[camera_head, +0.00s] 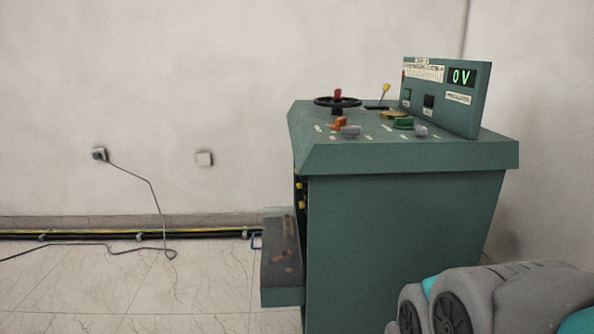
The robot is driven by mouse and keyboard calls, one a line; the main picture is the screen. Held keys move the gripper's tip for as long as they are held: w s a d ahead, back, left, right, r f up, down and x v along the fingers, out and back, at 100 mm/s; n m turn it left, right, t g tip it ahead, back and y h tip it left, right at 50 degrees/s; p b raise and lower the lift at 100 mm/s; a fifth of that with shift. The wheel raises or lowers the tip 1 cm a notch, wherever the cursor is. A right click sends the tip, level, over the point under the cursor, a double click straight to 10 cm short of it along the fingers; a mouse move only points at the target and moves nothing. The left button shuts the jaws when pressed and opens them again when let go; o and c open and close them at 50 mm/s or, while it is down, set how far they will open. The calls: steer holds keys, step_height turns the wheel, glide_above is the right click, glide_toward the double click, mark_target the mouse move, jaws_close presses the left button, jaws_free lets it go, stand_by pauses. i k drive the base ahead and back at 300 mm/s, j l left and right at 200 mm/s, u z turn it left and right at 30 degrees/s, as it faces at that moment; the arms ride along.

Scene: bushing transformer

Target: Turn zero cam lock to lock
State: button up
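A green control console (405,235) stands right of centre, and I see it from its side. On its sloped top are an orange-red knob (339,122), a grey knob (351,131), a green knob (403,123) and another grey knob (421,131). The labels are too small to read, so I cannot tell which control is the zero cam lock or how it is turned. My gripper is not in view; only a grey part of my arm shows at the lower right, in front of the console.
A black handwheel (325,101) and a yellow-tipped lever (386,89) stand on the console top. A lower box (281,262) juts out left. A cable (154,195) hangs from a wall socket. Floor at left is mostly clear.

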mark_target(421, 131)
steer(key=i+l, duration=0.1)
steer(key=l, duration=0.3)
steer(key=i+l, duration=0.1)
steer(key=l, duration=0.3)
steer(key=i+l, duration=0.1)
steer(key=l, duration=0.3)
steer(key=u, duration=0.05)
